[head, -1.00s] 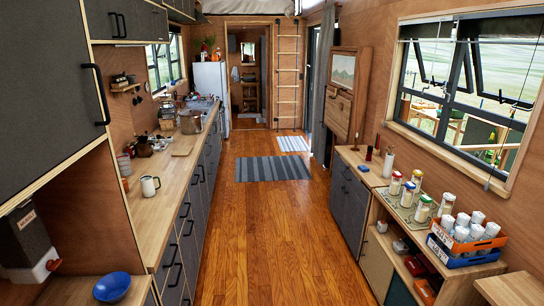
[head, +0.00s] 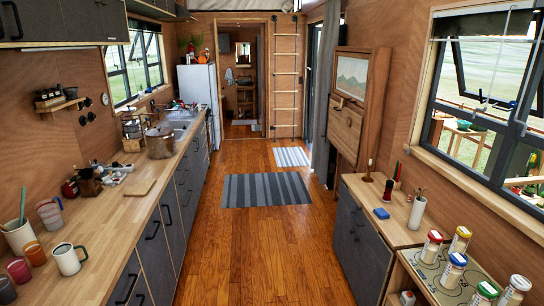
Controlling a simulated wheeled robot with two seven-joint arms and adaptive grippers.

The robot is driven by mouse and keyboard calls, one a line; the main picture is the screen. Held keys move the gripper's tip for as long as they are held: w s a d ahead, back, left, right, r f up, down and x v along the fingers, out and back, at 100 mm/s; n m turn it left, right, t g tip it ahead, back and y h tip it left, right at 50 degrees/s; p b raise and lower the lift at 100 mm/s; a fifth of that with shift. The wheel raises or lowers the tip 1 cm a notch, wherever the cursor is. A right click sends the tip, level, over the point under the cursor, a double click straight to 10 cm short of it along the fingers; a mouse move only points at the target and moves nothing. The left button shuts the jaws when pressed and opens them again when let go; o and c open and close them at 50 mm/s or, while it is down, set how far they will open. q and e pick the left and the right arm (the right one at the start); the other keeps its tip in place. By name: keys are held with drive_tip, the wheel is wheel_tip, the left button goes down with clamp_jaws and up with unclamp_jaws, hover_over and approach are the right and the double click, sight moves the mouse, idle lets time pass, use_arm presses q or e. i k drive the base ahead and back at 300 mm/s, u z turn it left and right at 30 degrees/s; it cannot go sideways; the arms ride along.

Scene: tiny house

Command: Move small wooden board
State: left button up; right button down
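A small wooden board (head: 140,187) lies flat on the left wooden counter (head: 110,232), near its front edge. It is pale, light wood, close in colour to the counter. It lies nearer than the large pot and to the right of a group of small kitchen items. Neither of my grippers shows in the head view.
A white mug (head: 68,259) and coloured cups stand nearer on the left counter. A brown pot (head: 160,142) stands beyond the board. The wooden floor (head: 262,250) between the counters is clear up to a striped rug (head: 267,190). Jars (head: 452,270) stand on the right.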

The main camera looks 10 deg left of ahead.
sight(141, 188)
drive_tip(key=u, duration=0.3)
drive_tip(key=i, duration=1.9)
drive_tip(key=u, duration=1.65)
drive_tip(key=i, duration=1.4)
drive_tip(key=u, duration=0.85)
